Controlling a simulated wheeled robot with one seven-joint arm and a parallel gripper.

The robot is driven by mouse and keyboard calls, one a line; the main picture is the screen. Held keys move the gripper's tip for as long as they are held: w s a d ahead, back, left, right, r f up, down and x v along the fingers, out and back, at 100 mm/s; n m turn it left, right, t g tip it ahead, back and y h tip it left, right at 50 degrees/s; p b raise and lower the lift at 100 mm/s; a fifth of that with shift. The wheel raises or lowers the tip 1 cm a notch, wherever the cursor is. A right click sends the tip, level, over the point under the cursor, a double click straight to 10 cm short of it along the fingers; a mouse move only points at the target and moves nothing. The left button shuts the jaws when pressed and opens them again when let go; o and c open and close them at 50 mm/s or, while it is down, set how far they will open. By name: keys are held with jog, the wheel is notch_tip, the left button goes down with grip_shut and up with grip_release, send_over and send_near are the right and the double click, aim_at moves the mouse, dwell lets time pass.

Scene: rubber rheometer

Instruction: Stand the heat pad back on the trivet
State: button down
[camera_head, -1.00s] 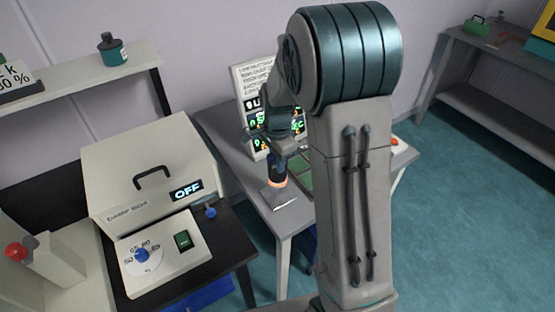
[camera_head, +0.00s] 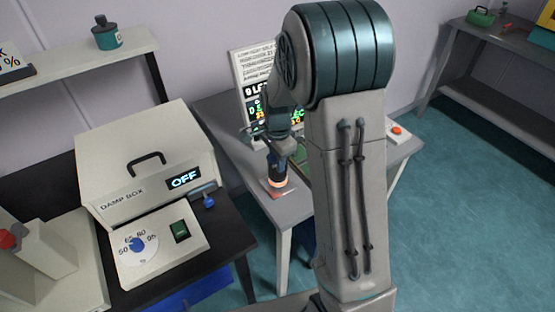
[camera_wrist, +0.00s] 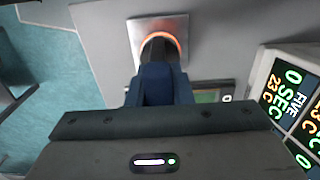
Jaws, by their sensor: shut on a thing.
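The heat pad (camera_head: 277,182) is a dark upright tool with a glowing orange ring at its lower end. The ring also shows in the wrist view (camera_wrist: 160,37). My gripper (camera_head: 281,152) is shut on the heat pad's upper part, and its blue fingers also show in the wrist view (camera_wrist: 158,85). The trivet (camera_head: 271,193) is a small square metal plate near the front corner of the grey table. In the wrist view the trivet (camera_wrist: 140,28) lies directly behind the ring. I cannot tell whether the pad touches it. The pad's underside is hidden.
A lit display panel (camera_head: 246,70) stands at the back of the grey table (camera_head: 222,118). The damp box (camera_head: 110,150), reading OFF, and its dial panel (camera_head: 165,255) are on the left. A red button (camera_head: 397,130) is at the table's right. My arm hides the table's middle.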

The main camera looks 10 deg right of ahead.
jog(key=shift+f+b, duration=0.5)
jog(key=shift+f, duration=0.15)
dwell(0.8)
jog(key=c, duration=1.2)
grip_release()
notch_tip(320, 180, up, 14)
jog(key=shift+f, duration=0.1)
jog(key=s+n+t, duration=0.3)
jog(key=s+n, duration=1.1)
jog(key=s, duration=0.7)
